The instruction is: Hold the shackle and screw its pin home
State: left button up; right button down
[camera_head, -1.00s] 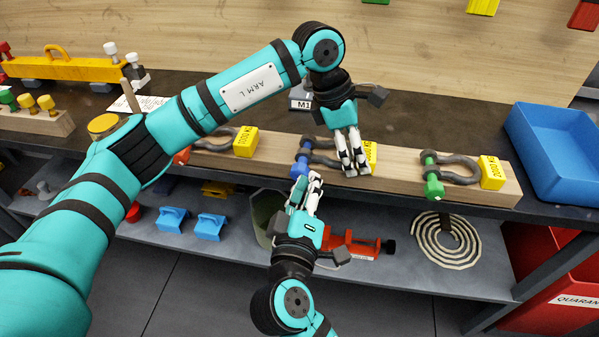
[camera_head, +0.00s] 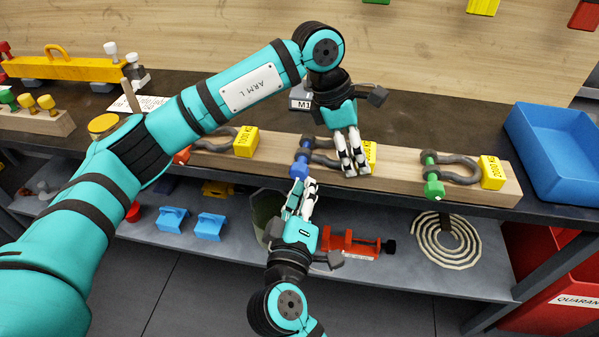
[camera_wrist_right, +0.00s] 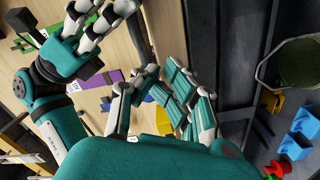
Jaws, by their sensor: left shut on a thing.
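The shackle (camera_head: 322,160) lies on the wooden block, with its blue pin head (camera_head: 301,164) facing the front edge. My left gripper (camera_head: 354,170) is shut on the shackle from above, and its fingers hide part of the bow. My right gripper (camera_head: 305,184) is just below and in front of the blue pin head, with its fingertips apart and no clear contact. In the right wrist view, the right gripper's fingers (camera_wrist_right: 165,95) are spread. The left gripper (camera_wrist_right: 100,22) shows at the upper left there. How far the pin is threaded cannot be seen.
A shackle with a green pin (camera_head: 433,188) lies to the right on the wooden block (camera_head: 400,181), and another is partly hidden to the left. Yellow weight tags stand beside them. A blue bin (camera_head: 560,150) is at right. The lower shelf holds a red clamp (camera_head: 350,243) and blue blocks.

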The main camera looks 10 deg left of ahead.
jog(key=shift+s+a, duration=0.2)
jog(key=shift+a, duration=0.1)
jog(key=s, duration=0.3)
jog(key=s+d, duration=0.1)
jog(key=s, duration=0.1)
jog(key=shift+s+f, duration=0.25)
jog(key=shift+s, duration=0.1)
jog(key=shift+w+d+r, duration=0.2)
jog(key=shift+w+r, duration=0.2)
jog(key=shift+w, duration=0.65)
jog(key=shift+w+d+r, duration=0.2)
jog(key=shift+w+r, duration=0.2)
jog(key=shift+w, duration=0.65)
jog(key=shift+w+d+r, duration=0.2)
jog(key=shift+w+r, duration=0.2)
jog(key=shift+w, duration=0.65)
